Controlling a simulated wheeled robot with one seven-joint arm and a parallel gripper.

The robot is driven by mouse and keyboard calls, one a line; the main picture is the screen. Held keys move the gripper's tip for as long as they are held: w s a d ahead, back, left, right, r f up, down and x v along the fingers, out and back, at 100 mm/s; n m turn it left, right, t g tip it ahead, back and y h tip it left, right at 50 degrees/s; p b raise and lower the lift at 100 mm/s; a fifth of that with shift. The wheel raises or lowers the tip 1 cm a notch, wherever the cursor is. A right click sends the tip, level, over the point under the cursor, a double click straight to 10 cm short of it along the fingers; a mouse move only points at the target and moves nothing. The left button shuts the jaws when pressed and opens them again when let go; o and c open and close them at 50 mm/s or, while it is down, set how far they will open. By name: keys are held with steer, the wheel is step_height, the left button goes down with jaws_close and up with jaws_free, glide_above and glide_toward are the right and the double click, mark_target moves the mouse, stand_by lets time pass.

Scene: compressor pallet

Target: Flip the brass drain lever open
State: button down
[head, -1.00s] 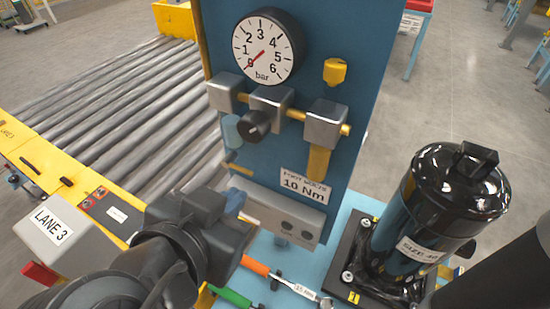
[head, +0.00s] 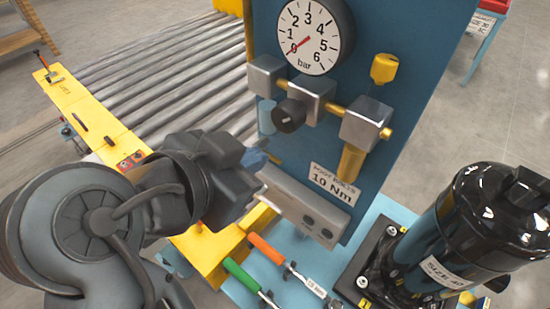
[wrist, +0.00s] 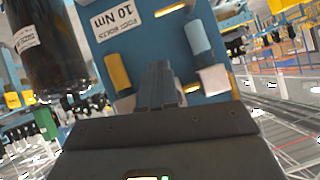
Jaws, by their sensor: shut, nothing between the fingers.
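In the upside-down wrist view, my shut, empty fingers (wrist: 157,82) point at the panel between the brass cylinder (wrist: 118,73) and the bowl (wrist: 199,38). A yellow strip (wrist: 171,9), perhaps the lever, shows beyond them.
A gauge (head: 313,37) and metal blocks (head: 366,122) on a brass pipe stand out from the panel. A black-topped cylinder (head: 477,235) stands at the right. Orange-handled (head: 264,248) and green-handled (head: 241,273) tools lie below. A roller conveyor (head: 160,75) is behind left.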

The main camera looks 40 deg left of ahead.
mark_target(275, 158)
steer(key=x, duration=0.3)
steer(key=f+x, duration=0.1)
steer(key=x, duration=0.2)
steer(key=s+p+x, duration=0.1)
steer(key=x, duration=0.1)
steer(key=shift+w+a+f, duration=0.15)
steer(key=shift+w+f, duration=0.25)
steer(key=shift+w+a+f, duration=0.2)
steer(key=shift+f, duration=0.65)
steer(key=shift+d+f+b, duration=0.15)
steer(key=shift+f+b, duration=0.15)
steer(key=shift+b, duration=0.4)
